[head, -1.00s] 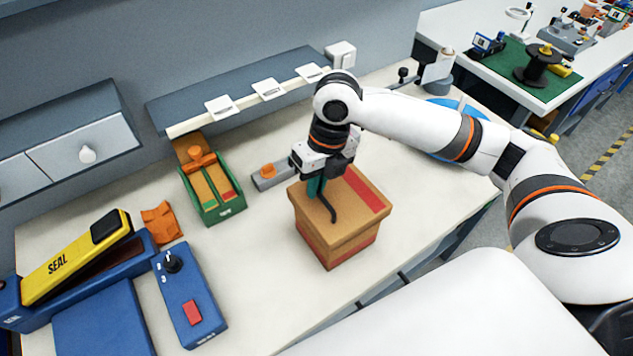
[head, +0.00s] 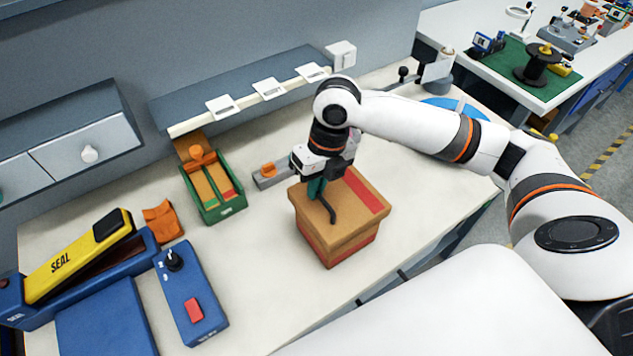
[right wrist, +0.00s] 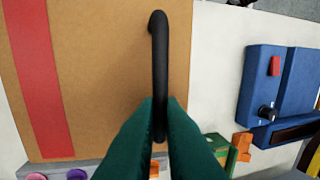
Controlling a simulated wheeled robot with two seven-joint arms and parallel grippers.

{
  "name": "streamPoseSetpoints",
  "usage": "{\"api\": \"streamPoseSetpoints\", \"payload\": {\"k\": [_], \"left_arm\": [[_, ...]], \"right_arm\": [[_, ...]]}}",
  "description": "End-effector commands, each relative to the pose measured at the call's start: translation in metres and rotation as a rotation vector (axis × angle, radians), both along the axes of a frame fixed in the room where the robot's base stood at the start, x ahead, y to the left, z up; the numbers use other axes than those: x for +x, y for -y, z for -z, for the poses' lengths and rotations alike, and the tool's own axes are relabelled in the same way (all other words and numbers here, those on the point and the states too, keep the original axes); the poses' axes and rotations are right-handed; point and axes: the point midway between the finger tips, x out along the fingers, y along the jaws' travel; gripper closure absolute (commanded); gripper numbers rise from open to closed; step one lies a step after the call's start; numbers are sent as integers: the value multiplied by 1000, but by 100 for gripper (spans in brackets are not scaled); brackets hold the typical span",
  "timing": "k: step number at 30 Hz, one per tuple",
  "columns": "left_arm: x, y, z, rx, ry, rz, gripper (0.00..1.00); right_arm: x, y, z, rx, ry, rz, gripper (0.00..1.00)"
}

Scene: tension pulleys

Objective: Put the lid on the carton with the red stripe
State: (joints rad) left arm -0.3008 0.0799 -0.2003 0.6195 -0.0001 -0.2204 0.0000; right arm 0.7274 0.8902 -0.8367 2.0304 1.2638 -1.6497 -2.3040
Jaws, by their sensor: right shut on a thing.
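The cardboard carton (head: 336,248) with a red stripe low on its sides stands on the bench in the head view. The brown lid (head: 352,223), with a red stripe across its top, sits over the carton's top. From here I cannot tell whether it is fully seated. My right gripper (head: 316,190) is over the lid and shut on its black handle. In the right wrist view the green fingers (right wrist: 160,108) close around one end of the black handle (right wrist: 158,60), with the lid's brown top (right wrist: 110,60) below. My left gripper is not in view.
A green tray with coloured strips (head: 214,194) and a grey block with an orange knob (head: 270,174) lie left of the carton. A yellow and blue sealer (head: 80,262) and a blue control box (head: 190,300) stand further left. The bench in front of the carton is clear.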

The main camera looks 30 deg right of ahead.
Motion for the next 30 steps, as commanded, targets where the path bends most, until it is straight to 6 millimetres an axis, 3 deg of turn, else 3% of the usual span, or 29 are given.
{"api": "streamPoseSetpoints", "payload": {"k": [30], "left_arm": [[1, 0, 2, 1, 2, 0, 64]], "right_arm": [[0, 0, 16, 1, -1, 1, 100]]}}
